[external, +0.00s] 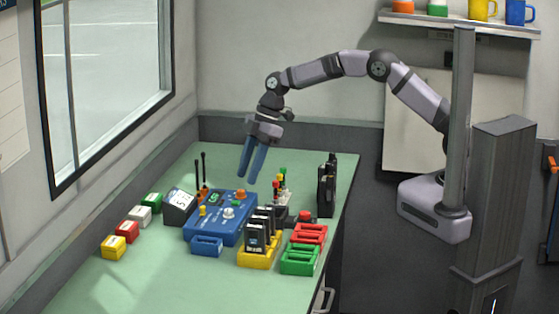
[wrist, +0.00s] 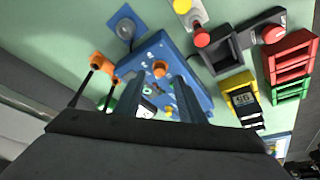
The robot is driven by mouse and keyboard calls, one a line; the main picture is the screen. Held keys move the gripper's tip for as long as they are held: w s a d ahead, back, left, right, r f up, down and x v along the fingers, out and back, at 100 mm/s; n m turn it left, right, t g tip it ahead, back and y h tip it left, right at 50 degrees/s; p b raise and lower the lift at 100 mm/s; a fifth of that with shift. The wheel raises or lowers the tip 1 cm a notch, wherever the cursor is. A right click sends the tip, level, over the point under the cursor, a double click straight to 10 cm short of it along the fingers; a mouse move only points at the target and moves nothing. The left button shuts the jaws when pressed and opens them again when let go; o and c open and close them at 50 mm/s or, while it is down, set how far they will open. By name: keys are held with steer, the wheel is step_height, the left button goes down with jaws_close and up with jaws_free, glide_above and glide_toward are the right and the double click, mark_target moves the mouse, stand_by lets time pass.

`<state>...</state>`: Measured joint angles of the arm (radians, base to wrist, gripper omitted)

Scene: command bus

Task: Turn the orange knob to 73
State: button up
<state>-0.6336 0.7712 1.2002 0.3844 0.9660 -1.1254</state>
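The blue control box (external: 219,232) sits mid-bench with several knobs on top. Its orange knob (external: 240,194) is near the back right corner; in the wrist view the knob (wrist: 159,69) appears between and beyond my fingertips. A small green display (external: 214,198) on the box is too small to read surely. My gripper (external: 248,178) points down above the box, its two blue fingers apart and empty. In the wrist view my gripper (wrist: 157,80) shows a clear gap between the fingers. No contact with the knob is visible. The knob's pointer cannot be read.
Left of the box are a dark sloped display (external: 180,204) and an orange holder (external: 202,192) with upright antennas. A yellow tray (external: 257,265) of dark handsets and red (external: 310,233) and green trays (external: 300,262) stand right.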

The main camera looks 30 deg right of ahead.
mark_target(243, 190)
steer(key=shift+p+x, duration=0.4)
steer(key=shift+x, duration=1.55)
jaws_close()
